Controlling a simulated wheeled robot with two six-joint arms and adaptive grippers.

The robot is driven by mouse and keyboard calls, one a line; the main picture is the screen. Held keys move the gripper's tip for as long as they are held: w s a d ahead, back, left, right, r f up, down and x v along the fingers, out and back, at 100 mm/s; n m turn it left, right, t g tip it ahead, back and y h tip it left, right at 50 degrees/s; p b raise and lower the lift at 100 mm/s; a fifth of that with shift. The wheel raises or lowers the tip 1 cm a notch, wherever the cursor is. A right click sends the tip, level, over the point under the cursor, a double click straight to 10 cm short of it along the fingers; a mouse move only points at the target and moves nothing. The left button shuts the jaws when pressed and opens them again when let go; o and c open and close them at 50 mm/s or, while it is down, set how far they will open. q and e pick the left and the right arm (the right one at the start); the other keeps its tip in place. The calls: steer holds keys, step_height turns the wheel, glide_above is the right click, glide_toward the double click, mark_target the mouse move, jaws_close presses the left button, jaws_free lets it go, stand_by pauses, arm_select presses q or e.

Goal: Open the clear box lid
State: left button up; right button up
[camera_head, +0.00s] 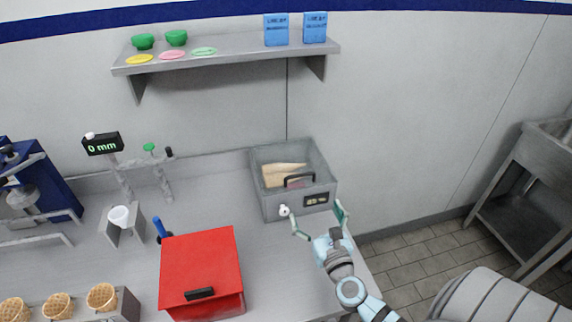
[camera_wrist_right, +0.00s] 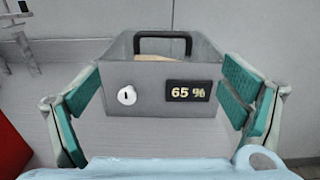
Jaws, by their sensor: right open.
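A grey box with a clear lid (camera_head: 264,205) stands at the back right of the counter, with pale cone-like pieces inside. A black handle (camera_head: 299,179) is on its lid near the front edge; it also shows in the right wrist view (camera_wrist_right: 162,45). The front wall carries a white round knob (camera_wrist_right: 127,95) and a "65 %" display (camera_wrist_right: 188,91). My right gripper (camera_head: 319,222) is open and empty in front of the box; in the right wrist view its green-padded fingers (camera_wrist_right: 160,96) frame the front wall. The lid looks closed. My left gripper is not in view.
A red box (camera_head: 200,262) with a black handle stands on the counter (camera_head: 290,275) at front left. Waffle cones (camera_head: 57,306) sit in a holder at lower left. A shelf (camera_head: 235,52) with bowls and blue boxes hangs above. Right of the counter is tiled floor (camera_head: 420,262).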

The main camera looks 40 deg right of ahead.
mark_target(300, 176)
steer(key=x, duration=0.6)
steer(key=r+x, duration=0.1)
steer(key=x, duration=0.2)
steer(key=shift+s+d, duration=0.1)
steer(key=shift+d, duration=0.2)
steer(key=x, duration=0.1)
steer(key=b+x, duration=0.1)
steer(key=x, duration=0.3)
steer(key=shift+w+a+f, duration=0.2)
steer(key=shift+w+f, duration=0.05)
steer(key=shift+f, duration=0.15)
steer(key=shift+w+d, duration=0.1)
steer(key=shift+w, duration=0.1)
steer(key=shift+s+r, duration=0.25)
steer(key=shift+r, duration=0.1)
steer(key=c, duration=1.4)
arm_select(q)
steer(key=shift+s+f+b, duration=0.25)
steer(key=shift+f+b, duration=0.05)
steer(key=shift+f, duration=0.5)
arm_select(e)
steer(key=shift+w, duration=0.1)
